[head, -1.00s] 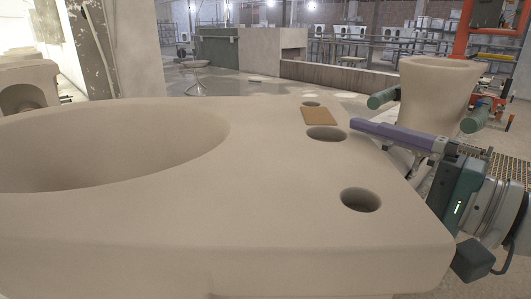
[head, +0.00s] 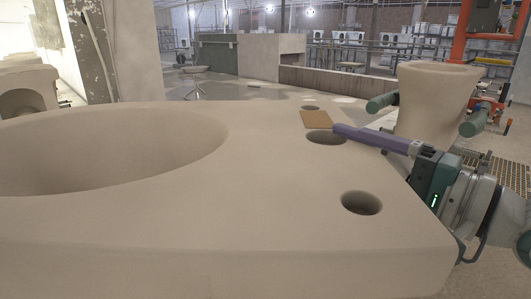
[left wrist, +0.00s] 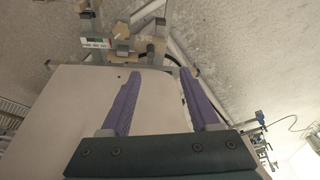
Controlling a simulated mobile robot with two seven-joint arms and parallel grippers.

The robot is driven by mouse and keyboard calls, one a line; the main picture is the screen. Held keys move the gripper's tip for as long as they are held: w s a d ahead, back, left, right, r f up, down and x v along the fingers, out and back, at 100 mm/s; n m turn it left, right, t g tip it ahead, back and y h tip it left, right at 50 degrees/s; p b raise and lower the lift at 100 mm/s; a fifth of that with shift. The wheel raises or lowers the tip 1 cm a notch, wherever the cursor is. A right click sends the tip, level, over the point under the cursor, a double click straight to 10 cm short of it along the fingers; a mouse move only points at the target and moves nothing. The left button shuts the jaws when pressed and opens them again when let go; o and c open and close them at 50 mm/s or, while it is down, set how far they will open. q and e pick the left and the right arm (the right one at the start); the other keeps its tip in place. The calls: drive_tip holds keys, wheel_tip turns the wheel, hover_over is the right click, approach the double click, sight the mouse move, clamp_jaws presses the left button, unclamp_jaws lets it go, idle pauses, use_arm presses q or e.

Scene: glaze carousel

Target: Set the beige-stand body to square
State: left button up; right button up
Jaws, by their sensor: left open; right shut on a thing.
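A large beige basin-shaped body (head: 250,215) fills the front of the head view. It has a wide oval bowl at left and several round holes in its right-hand deck. A brown square patch (head: 316,119) lies on that deck. My right gripper (head: 337,131) reaches in from the right. One purple finger lies over the deck's right edge, its tip by the middle hole; the other finger is hidden. It is shut on the body's edge. My left gripper (left wrist: 161,74) shows in the left wrist view, open, its fingers along a pale slab-like surface (left wrist: 80,95). I cannot see a beige stand.
A tapered beige vessel (head: 435,95) stands behind my right gripper, with green rollers (head: 382,102) beside it. Another beige body (head: 28,90) is at far left. A low wall (head: 335,82) and shelves are farther back. Metal framework (left wrist: 97,43) stands beyond my left fingers.

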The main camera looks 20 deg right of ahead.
clamp_jaws()
use_arm(q)
drive_tip(key=shift+d, duration=0.1)
use_arm(e)
drive_tip(key=shift+s+d, duration=0.1)
drive_tip(key=shift+d, duration=0.25)
drive_tip(key=shift+s+d, duration=0.2)
drive_tip(key=shift+d, duration=0.25)
drive_tip(key=o, duration=0.5)
unclamp_jaws()
drive_tip(key=shift+s, duration=0.1)
drive_tip(key=o, duration=0.3)
drive_tip(key=shift+a, duration=0.1)
use_arm(q)
drive_tip(key=shift+s+d+r, duration=0.1)
drive_tip(key=shift+s+d, duration=0.05)
drive_tip(key=shift+d, duration=0.1)
use_arm(e)
drive_tip(key=shift+o, duration=0.2)
